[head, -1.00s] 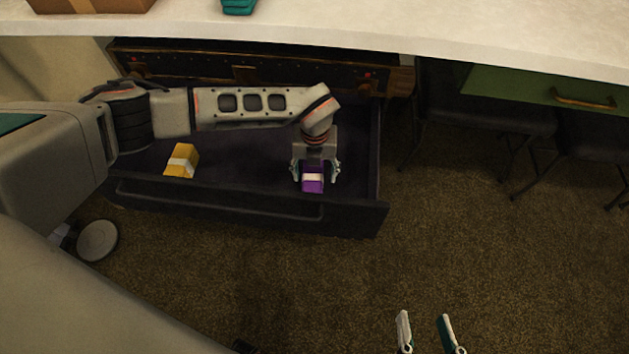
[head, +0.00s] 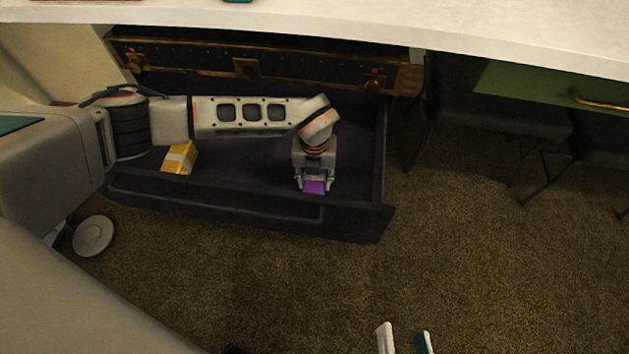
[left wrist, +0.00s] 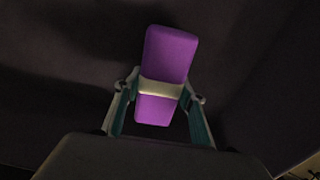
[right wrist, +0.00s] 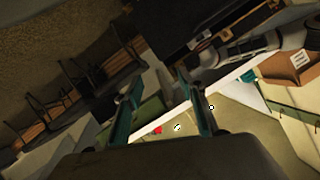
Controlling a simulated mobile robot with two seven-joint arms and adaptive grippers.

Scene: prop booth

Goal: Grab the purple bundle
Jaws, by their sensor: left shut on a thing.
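The purple bundle (head: 314,187) with a pale band is in the open dark drawer (head: 240,211), near its right front corner. In the left wrist view the purple bundle (left wrist: 170,55) lies between the two fingers, which touch its sides near the pale band. My left gripper (head: 314,184) is shut on it, reaching down into the drawer, and hides part of it in the head view. My right gripper (head: 405,342) is at the bottom edge of the head view, away from the drawer. In the right wrist view its fingers (right wrist: 165,110) are apart with nothing held between them.
A yellow bundle (head: 180,157) with a pale band lies in the left part of the drawer. A dark trunk-like case (head: 250,66) is behind it, under a white counter (head: 400,22). Dark chairs stand at right. The carpet (head: 480,270) in front is clear.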

